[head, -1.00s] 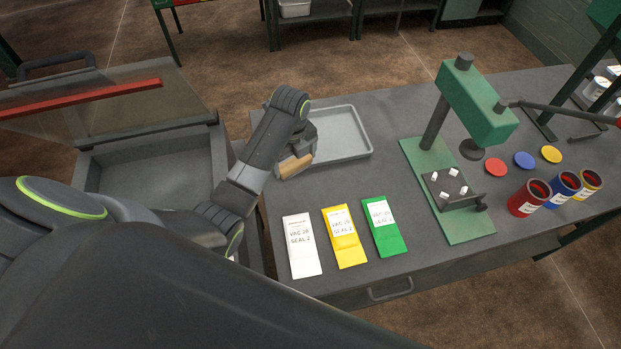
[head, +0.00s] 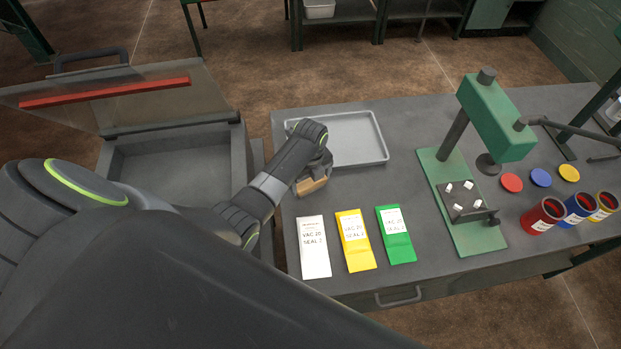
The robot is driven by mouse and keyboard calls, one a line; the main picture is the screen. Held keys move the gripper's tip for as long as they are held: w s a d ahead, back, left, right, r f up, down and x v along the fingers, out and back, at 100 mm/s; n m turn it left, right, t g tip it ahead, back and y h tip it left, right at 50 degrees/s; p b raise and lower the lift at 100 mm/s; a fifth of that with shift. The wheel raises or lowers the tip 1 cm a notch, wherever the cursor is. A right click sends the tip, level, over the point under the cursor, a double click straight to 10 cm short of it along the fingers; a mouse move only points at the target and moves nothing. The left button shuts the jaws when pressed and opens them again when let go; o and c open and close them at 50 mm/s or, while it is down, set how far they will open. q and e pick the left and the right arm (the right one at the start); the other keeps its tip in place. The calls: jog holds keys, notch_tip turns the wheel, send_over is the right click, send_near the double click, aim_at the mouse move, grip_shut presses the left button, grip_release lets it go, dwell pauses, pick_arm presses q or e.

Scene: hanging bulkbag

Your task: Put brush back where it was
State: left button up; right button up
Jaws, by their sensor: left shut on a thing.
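The brush (head: 312,186) shows as a tan, wood-coloured block at the end of my left arm. My left gripper (head: 316,175) is shut on it and holds it over the table, at the near left corner of the grey tray. My own wrist hides most of the fingers and part of the brush. Whether the brush touches the table I cannot tell. My right gripper does not show.
The grey tray (head: 372,146) looks empty. White (head: 314,262), yellow (head: 358,256) and green (head: 399,249) pouches lie in front. A green press (head: 497,115), coloured lids and cans stand right. An open-lidded chamber (head: 165,165) stands left.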

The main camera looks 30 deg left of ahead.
aim_at(311, 182)
pick_arm(q)
jog(key=shift+f, duration=0.15)
jog(key=o, duration=0.6)
jog(key=shift+o, duration=0.4)
jog(key=shift+r, duration=0.45)
notch_tip(311, 182, up, 12)
jog(key=b, duration=0.2)
jog(key=shift+f, duration=0.25)
jog(key=shift+f, duration=0.1)
